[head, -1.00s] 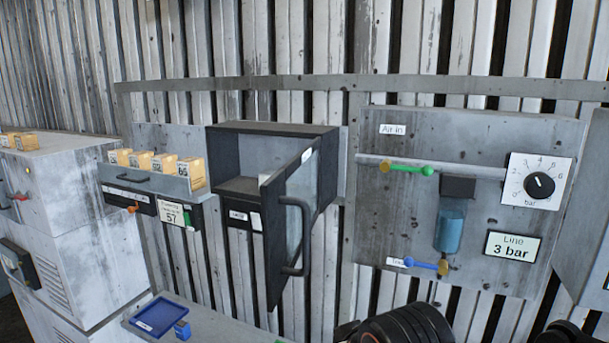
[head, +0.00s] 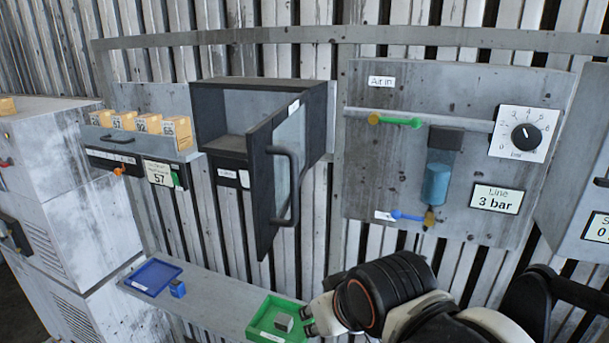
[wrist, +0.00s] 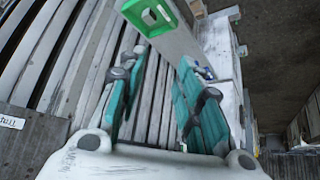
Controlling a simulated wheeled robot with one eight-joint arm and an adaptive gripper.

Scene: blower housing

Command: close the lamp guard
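A dark box on the wall (head: 320,110) has a glazed, dark-framed door with a black bar handle (head: 294,190). The door (head: 262,200) stands open, swung out toward me. It is the only open hinged cover I see and fits the lamp guard, but its label is too small to read. My gripper (wrist: 163,60) is open and empty, its teal fingers apart in the wrist view. In the head view my arm reaches in from the lower right, and the gripper's end (head: 310,322) is low beside the green tray, below and right of the door and apart from it.
A shelf (head: 215,295) below carries a blue tray (head: 150,278), a small blue block (head: 177,288) and a green tray (head: 257,325) holding a grey block (head: 284,322). An air panel (head: 380,150) is on the right.

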